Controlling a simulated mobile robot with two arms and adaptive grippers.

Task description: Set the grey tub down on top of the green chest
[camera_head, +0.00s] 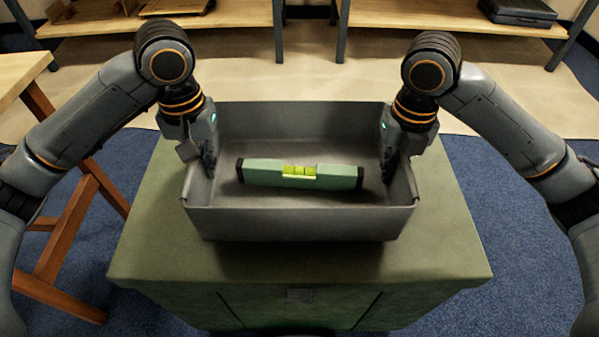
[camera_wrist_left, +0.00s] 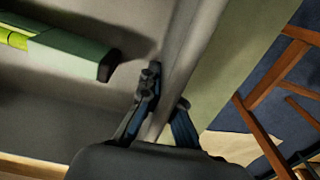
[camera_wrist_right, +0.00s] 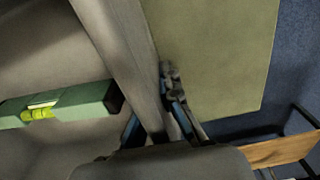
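The grey tub (camera_head: 300,222) is level over the green chest (camera_head: 440,235), inside the outline of its top. A dark shadow lies on the chest top below the tub's front wall; I cannot tell whether the tub's underside touches the chest. My left gripper (camera_head: 208,165) is shut on the tub's left wall, with one finger on each side of it in the left wrist view (camera_wrist_left: 165,108). My right gripper (camera_head: 392,165) is shut on the right wall in the same way, seen in the right wrist view (camera_wrist_right: 152,110). A green spirit level (camera_head: 260,172) lies inside the tub.
A wooden trestle table (camera_head: 60,235) stands left of the chest. Wooden shelves (camera_head: 430,15) with a dark case (camera_head: 518,12) are at the back. Blue carpet (camera_head: 500,190) lies clear to the right.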

